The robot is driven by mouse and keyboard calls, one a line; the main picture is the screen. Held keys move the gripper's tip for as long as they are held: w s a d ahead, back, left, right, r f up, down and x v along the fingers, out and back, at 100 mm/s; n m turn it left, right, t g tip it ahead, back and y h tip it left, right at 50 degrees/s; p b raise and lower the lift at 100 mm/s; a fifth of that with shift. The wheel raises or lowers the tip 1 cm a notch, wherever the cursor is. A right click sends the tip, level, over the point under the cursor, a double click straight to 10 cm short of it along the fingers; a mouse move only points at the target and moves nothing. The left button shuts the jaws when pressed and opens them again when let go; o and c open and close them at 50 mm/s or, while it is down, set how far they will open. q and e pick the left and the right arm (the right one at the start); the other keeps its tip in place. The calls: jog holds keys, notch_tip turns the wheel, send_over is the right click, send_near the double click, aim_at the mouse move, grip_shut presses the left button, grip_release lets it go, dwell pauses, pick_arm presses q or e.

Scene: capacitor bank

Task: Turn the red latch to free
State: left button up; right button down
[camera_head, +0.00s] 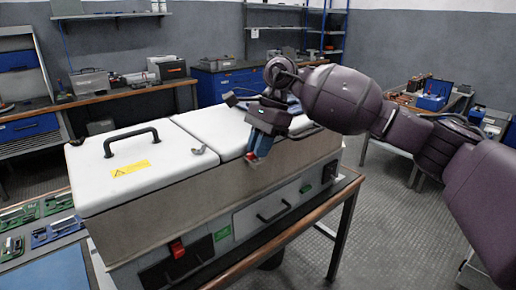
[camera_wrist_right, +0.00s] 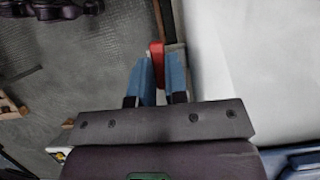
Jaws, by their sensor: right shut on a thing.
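The capacitor bank is a long box (camera_head: 150,222) with white lids on a workbench. My right gripper (camera_head: 257,154) reaches down at the front edge of the right lid, its blue fingers pointing down. The red latch (camera_head: 250,157) shows as a small red patch at its fingertips. In the right wrist view, the red latch (camera_wrist_right: 157,48) sits between the two blue fingertips, and my right gripper (camera_wrist_right: 160,68) is shut on it. The fingers hide part of the latch, and I cannot tell its exact angle. My left gripper is not in view.
The left lid (camera_head: 130,160) has a black handle (camera_head: 131,137) and a yellow warning label (camera_head: 130,168). A grey metal catch (camera_head: 198,148) lies near the lid seam. A red switch (camera_head: 177,248) is on the front panel. Floor at front right is clear.

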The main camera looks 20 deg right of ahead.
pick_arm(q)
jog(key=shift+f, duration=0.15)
pick_arm(e)
jog(key=shift+n, duration=0.3)
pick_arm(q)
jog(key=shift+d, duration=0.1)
pick_arm(e)
jog(key=c, duration=1.1)
grip_release()
jog(key=shift+r, duration=0.1)
jog(key=shift+c, duration=0.2)
jog(key=shift+r, duration=0.1)
